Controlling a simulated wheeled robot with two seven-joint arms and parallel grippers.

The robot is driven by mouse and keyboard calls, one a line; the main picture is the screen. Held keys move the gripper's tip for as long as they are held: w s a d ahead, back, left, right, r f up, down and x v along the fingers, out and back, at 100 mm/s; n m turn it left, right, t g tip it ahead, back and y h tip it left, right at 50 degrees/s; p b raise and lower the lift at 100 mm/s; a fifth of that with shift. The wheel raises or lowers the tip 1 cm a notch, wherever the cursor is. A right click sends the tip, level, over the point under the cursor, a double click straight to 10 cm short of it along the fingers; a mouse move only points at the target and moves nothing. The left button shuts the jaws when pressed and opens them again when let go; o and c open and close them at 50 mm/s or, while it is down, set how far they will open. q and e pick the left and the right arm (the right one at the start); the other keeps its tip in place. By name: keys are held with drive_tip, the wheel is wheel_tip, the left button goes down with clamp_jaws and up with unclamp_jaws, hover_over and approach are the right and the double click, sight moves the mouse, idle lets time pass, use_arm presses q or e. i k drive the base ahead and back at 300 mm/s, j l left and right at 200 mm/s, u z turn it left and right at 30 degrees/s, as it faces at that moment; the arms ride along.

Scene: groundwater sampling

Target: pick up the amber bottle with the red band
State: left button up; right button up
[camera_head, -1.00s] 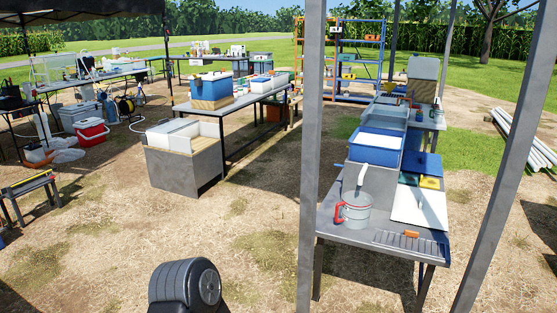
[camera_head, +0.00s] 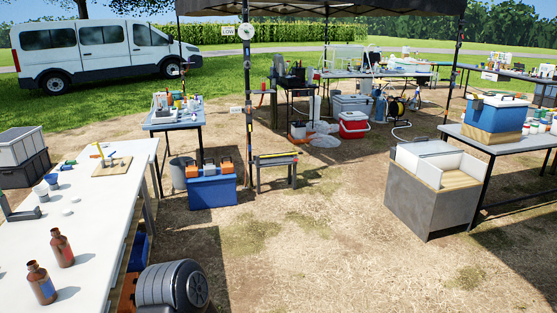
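Two amber bottles stand upright on the long white table (camera_head: 108,212) at the lower left. The farther amber bottle (camera_head: 62,249) has a reddish-brown body; a red band on it is hard to make out at this size. The nearer amber bottle (camera_head: 41,284) carries a blue band.
Small cups, caps and a wooden board (camera_head: 112,165) lie farther along the white table. A blue cooler box (camera_head: 212,191) stands on the ground beyond it. A grey box-like bench (camera_head: 432,192) stands at right. Open dirt ground lies between.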

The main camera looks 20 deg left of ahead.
sight(61, 248)
drive_tip(key=i+j+u, duration=0.25)
drive_tip(key=u, duration=0.15)
drive_tip(key=i+j+u, duration=0.15)
drive_tip(key=i+u, duration=0.7)
drive_tip(key=i+l+u, duration=0.15)
drive_tip(key=i+u, duration=0.3)
